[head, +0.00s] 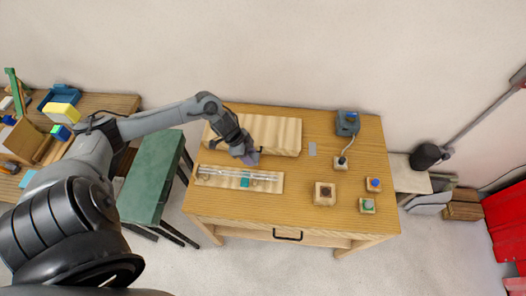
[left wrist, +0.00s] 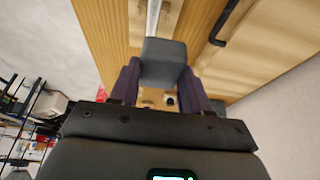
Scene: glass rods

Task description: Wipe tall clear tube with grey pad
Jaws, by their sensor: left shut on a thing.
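My left gripper (head: 250,158) is above the table just behind the tube. In the left wrist view its purple fingers (left wrist: 160,88) are shut on the grey pad (left wrist: 163,57). The tube (left wrist: 153,18) runs up from behind the pad's far edge there. I cannot tell whether the pad touches it. The pad is not clear in the head view. My right gripper is not in view.
A long wooden block (head: 275,134) stands behind the gripper. A flat grey patch (head: 312,149) lies to its right. A blue-grey device (head: 347,123) and several small wooden blocks, one with a dark top (head: 325,193), stand on the right. The table's middle front is clear.

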